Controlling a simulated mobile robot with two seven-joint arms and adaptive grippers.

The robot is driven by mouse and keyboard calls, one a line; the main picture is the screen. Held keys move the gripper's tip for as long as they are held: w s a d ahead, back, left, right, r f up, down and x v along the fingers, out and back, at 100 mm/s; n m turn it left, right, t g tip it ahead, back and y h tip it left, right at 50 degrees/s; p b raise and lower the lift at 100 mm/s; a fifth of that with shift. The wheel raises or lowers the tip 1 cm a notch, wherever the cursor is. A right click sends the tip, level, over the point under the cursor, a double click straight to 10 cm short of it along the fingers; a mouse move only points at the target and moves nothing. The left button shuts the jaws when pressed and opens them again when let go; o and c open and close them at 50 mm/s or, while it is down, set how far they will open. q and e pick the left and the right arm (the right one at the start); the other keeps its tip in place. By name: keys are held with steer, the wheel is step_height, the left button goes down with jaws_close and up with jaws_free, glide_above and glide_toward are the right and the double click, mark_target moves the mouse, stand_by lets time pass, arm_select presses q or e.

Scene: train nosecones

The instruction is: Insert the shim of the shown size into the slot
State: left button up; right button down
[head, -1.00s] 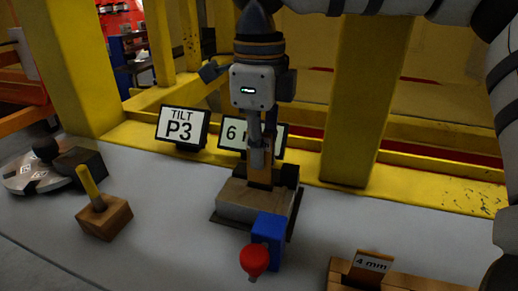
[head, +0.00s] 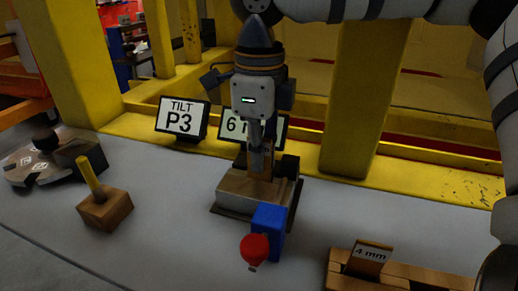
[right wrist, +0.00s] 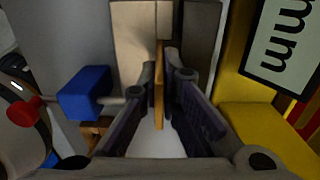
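A wooden block (head: 240,190) with a slot stands on a dark base at the middle of the table; its slotted face (right wrist: 133,35) also shows in the right wrist view. My right gripper (head: 260,160) points down over this block. Its fingers are closed on a thin wooden shim (right wrist: 159,95), seen edge-on and lined up with the slot. How deep the shim sits in the slot, I cannot tell. The size sign (head: 231,126) reads "6 m", its rest hidden behind my gripper. My left gripper is not in view.
A blue block (head: 270,228) with a red knob (head: 255,250) stands in front of the slotted block. A "4 mm" wooden rack (head: 370,260) is front right. A "TILT P3" sign (head: 182,119), a yellow-handled wooden block (head: 105,208) and a metal fixture (head: 35,168) are left.

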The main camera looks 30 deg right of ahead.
steer(key=shift+f, duration=1.15)
steer(key=shift+r, duration=0.1)
steer(key=shift+r, duration=2)
steer(key=shift+f, duration=2.05)
steer(key=c, duration=1.7)
jaws_free()
steer(key=shift+f, duration=0.1)
step_height(320, 180, up, 12)
steer(key=shift+r, duration=0.15)
